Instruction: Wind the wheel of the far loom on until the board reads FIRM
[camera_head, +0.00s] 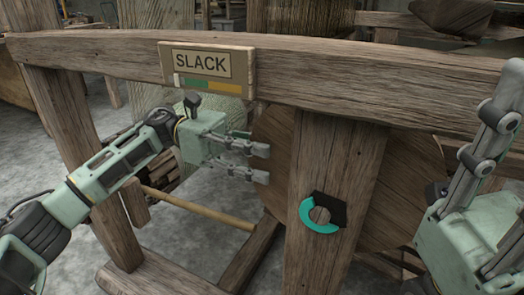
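The board (207,69) on the loom's top beam reads SLACK, above a strip with grey, green and yellow parts. The wheel (400,190) is a round wooden disc behind an upright post, which hides its middle. My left gripper (265,164) is at the wheel's left edge. Its two fingers are apart with a gap between them, and I see nothing held. I cannot tell whether they touch the wheel. My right gripper (505,90) is at the right edge, partly cut off, right of the wheel, with finger links pointing up; its opening is unclear.
The thick top beam (370,80) crosses above the wheel. The upright post (338,165) in front of the wheel carries a teal ring with a black piece (322,213). A wooden rod (195,208) runs below my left arm. Grey floor shows at the lower left.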

